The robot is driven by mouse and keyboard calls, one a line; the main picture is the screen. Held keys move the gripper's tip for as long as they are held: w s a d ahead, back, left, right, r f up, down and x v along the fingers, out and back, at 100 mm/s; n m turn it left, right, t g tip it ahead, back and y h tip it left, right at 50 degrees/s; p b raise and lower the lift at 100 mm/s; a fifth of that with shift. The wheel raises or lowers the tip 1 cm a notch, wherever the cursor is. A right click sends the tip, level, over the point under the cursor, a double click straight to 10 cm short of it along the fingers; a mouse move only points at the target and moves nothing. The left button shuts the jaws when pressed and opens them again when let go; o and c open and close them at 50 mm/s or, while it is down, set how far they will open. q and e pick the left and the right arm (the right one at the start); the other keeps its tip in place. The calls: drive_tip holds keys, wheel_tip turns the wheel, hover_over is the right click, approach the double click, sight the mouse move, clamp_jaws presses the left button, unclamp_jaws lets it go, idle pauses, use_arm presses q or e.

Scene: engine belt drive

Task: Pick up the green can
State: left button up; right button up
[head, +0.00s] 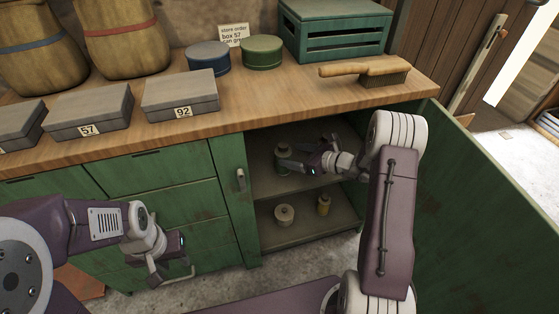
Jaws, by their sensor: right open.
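My right gripper (289,158) is inside the open cabinet at the upper shelf, open. Its jaws are close to a small jar-like object (283,150); I cannot tell if they touch it.
A blue can (208,57), a brush (366,70), a green crate (335,28), a note (233,34), grey boxes (180,94) and sacks (127,34) are on the counter (300,104). A spool (284,215) and small bottle (323,205) stand on the lower shelf. The open cabinet door (480,215) stands at right.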

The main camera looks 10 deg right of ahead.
sight(290, 155)
drive_tip(key=b+x, duration=0.1)
drive_tip(key=x, duration=0.2)
drive_tip(key=shift+f, duration=0.2)
drive_tip(key=b+x, duration=0.1)
drive_tip(key=x, duration=0.1)
drive_tip(key=b+x, duration=0.1)
drive_tip(key=x, duration=0.1)
drive_tip(key=shift+a+f, duration=0.25)
drive_tip(key=shift+f, duration=0.05)
drive_tip(key=shift+w+a, duration=0.2)
clamp_jaws()
